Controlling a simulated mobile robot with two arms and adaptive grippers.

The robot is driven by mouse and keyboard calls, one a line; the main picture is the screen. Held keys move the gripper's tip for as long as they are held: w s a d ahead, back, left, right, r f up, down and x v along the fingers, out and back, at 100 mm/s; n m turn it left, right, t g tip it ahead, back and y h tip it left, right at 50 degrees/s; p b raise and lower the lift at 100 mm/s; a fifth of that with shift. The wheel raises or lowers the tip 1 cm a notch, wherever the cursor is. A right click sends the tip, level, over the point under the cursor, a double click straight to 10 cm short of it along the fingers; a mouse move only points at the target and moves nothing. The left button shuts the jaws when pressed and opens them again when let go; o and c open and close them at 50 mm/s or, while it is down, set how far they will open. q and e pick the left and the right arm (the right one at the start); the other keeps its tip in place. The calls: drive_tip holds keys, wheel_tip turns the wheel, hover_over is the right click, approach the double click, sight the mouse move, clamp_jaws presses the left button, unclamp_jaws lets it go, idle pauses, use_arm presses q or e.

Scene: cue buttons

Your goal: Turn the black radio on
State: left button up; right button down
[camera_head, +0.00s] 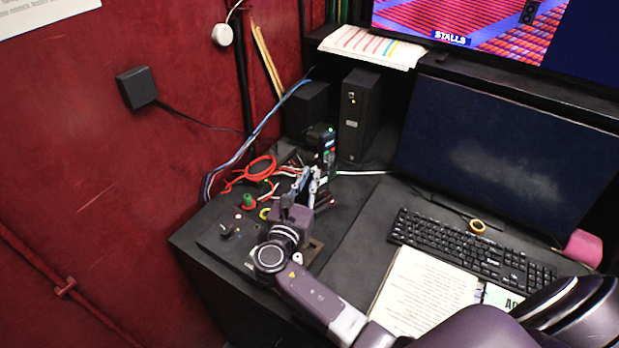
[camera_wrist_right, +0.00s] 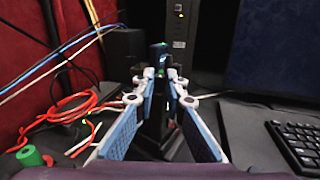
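The black radio (camera_head: 327,146) stands upright at the back of the black desk, with a small green light near its top. In the right wrist view the radio (camera_wrist_right: 158,57) is straight ahead, past the fingertips. My right gripper (camera_head: 308,182) is just in front of the radio, pointing at it. In the wrist view its two blue-padded fingers (camera_wrist_right: 160,76) are apart, with a narrow gap at the tips. A dark shape shows between them; I cannot tell whether the fingers touch it. The radio's lower part is partly hidden by the gripper. My left gripper is not in view.
Red and white cables (camera_head: 262,174) and a green knob (camera_head: 249,201) lie left of the gripper. A black tower box (camera_head: 358,115) stands behind the radio. A monitor (camera_head: 507,155), keyboard (camera_head: 467,250) and open papers (camera_head: 422,290) fill the right side. A red wall (camera_head: 90,190) bounds the left.

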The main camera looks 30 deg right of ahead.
idle(0.3)
drive_tip(key=shift+w+a+m+g+h+b, duration=0.1)
drive_tip(key=shift+w+m+g+h+b, duration=0.1)
drive_tip(key=shift+m+g+h+b, duration=0.85)
drive_tip(key=shift+w+a+m+g+h+b, duration=0.2)
drive_tip(key=shift+m+g+h+b, duration=0.35)
drive_tip(key=shift+m+g+b, duration=1)
drive_tip(key=shift+w+a+m+g+h+b, duration=0.15)
drive_tip(key=shift+m+g+h+b, duration=0.6)
drive_tip(key=shift+g+b, duration=1.05)
drive_tip(key=shift+d, duration=0.1)
drive_tip(key=c, duration=2)
unclamp_jaws()
drive_tip(key=shift+o, duration=0.2)
drive_tip(key=shift+r, duration=0.1)
wheel_tip(320, 180, up, 10)
